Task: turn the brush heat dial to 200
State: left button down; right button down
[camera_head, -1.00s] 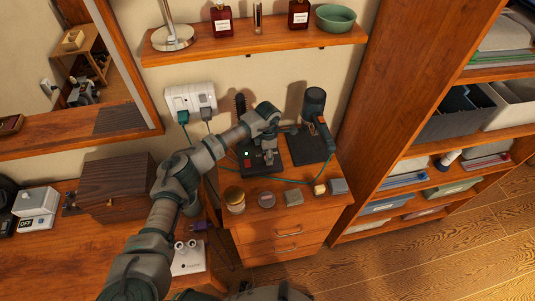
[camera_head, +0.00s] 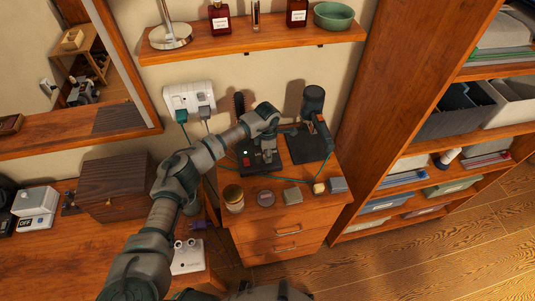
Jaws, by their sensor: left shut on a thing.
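The brush stand is a dark base (camera_head: 260,168) on top of the wooden drawer cabinet, with a small red switch (camera_head: 247,161) and a green light on its top. The black bristled brush (camera_head: 239,101) stands upright at the back of this base, partly behind my arm. My left gripper (camera_head: 268,154) reaches down over the right part of the base and is shut on the heat dial there. The dial is mostly hidden by the fingers, and its marks are too small to read. My right gripper is not in view.
A hair dryer (camera_head: 313,102) stands on a dark plate to the right. Several small jars and boxes, including a gold-lidded jar (camera_head: 233,198), line the cabinet's front edge. A shelf (camera_head: 255,52) hangs above. A white wall outlet (camera_head: 190,98) with plugs and cords is behind my arm.

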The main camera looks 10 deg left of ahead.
pick_arm(q)
jog(key=shift+a+f+m+b, duration=0.1)
jog(key=shift+f+m+b, duration=0.1)
jog(key=shift+m+b, duration=1.45)
jog(key=shift+m, duration=0.05)
jog(key=m+b, duration=0.3)
jog(key=m, duration=0.1)
jog(key=shift+r+m, duration=0.1)
jog(key=shift+m, duration=0.2)
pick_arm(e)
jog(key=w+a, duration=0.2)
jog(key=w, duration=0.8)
pick_arm(q)
jog(key=m+b, duration=0.3)
jog(key=m, duration=0.3)
jog(key=shift+r+m+b, duration=0.1)
jog(key=shift+m+b, duration=0.3)
jog(key=shift+w+r+m+b, duration=0.15)
jog(key=shift+m+b, duration=0.3)
jog(key=shift+m, duration=0.85)
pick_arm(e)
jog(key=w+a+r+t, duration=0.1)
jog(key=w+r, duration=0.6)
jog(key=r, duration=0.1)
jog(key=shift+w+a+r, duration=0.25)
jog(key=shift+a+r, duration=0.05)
